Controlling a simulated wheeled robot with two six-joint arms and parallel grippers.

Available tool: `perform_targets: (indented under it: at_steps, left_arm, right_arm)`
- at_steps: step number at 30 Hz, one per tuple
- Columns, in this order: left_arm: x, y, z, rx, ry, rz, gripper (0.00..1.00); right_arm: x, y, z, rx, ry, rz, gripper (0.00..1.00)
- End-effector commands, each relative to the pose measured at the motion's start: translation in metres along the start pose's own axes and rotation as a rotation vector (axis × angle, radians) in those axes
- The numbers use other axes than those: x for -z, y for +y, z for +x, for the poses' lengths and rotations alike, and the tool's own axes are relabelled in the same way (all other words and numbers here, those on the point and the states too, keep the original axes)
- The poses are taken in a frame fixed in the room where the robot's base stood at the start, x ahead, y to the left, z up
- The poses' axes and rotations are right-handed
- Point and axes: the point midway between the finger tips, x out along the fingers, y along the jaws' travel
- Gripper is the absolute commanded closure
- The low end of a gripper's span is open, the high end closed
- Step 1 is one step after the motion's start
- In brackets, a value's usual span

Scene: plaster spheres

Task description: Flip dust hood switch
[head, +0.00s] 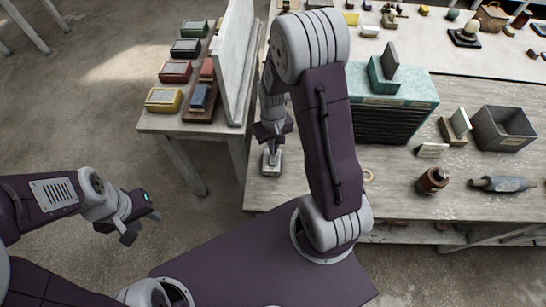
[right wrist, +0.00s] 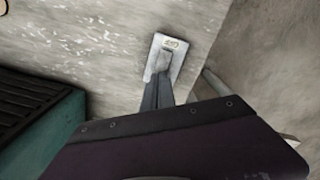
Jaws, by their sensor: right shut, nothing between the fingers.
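The switch (head: 271,168) is a small pale plate or box at the left front corner of the workbench. In the right wrist view the switch (right wrist: 174,45) shows a light face with a small label and a dark part where my fingers meet it. My right gripper (head: 270,150) is shut and empty, pointing down at the switch; its fingertips (right wrist: 160,75) overlap the near part of the plate. I cannot tell if they touch it. The lever's position is hidden. My left gripper (head: 140,222) hangs over the floor, away from the bench; its opening is unclear.
The teal box with dark slats (head: 417,98), likely the dust hood, stands right of my right arm. A grey bin (head: 504,139), a brown pot (head: 432,180) and a grey tool (head: 502,184) lie further right. A side table (head: 215,134) with several coloured blocks is at left.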

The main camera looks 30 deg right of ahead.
Motion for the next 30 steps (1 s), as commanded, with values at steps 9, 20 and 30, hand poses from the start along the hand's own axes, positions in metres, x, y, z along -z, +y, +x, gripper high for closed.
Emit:
perform_targets:
  at_steps: [9,20,30]
  left_arm:
    - [0.0,0.0,0.004,0.0,0.0,0.0,0.64]
    - [-0.001,0.0,0.008,0.0,0.0,0.0,0.64]
    - [-0.001,0.0,0.012,0.0,0.0,0.0,0.64]
  right_arm:
    - [0.0,0.0,0.006,0.0,0.0,0.0,1.0]
    - [0.0,0.0,0.011,0.0,-0.001,0.0,1.0]
    - [0.0,0.0,0.016,0.0,-0.001,0.0,1.0]
